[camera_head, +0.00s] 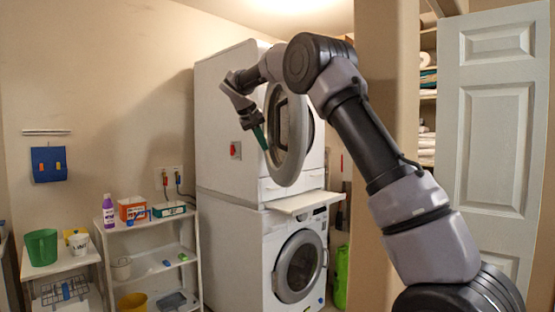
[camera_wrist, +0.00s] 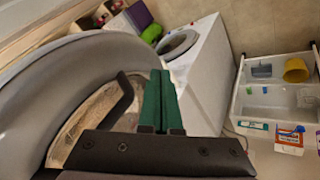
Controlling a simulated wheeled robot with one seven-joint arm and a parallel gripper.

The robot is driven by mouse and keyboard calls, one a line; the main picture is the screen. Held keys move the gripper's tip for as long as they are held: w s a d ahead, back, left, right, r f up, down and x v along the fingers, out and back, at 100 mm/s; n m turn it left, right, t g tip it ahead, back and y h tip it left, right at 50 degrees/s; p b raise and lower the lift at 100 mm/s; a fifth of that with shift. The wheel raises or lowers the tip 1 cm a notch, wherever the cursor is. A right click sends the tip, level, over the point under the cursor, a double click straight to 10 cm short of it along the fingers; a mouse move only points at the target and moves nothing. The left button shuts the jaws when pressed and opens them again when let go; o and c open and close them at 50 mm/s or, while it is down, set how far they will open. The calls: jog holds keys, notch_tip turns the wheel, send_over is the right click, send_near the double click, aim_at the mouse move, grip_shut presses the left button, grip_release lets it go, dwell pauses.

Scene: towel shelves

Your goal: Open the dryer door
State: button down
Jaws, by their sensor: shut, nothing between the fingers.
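The dryer (camera_head: 225,130) is the upper white machine of a stack. Its round grey-rimmed door (camera_head: 290,150) stands out from the front, partly open, with a dark round opening partly showing behind it. My gripper (camera_head: 262,138) is at the door's left edge, with its green fingers pointing down. In the wrist view the green fingers (camera_wrist: 158,100) are together with nothing between them. The grey door rim (camera_wrist: 35,95) fills the left side there, close beside the fingers. I cannot tell whether they touch it.
Below is a washer (camera_head: 270,250) with its round door shut; a white pull-out board (camera_head: 300,202) juts out between the machines. A white shelf rack (camera_head: 150,250) with bottles and boxes stands left. A panelled white door (camera_head: 495,120) and towel shelves are right, behind my arm.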

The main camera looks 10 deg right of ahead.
jog(key=w+d+f, duration=0.4)
jog(key=d+f, duration=0.4)
jog(key=shift+w, duration=0.3)
jog(key=shift+d, duration=0.15)
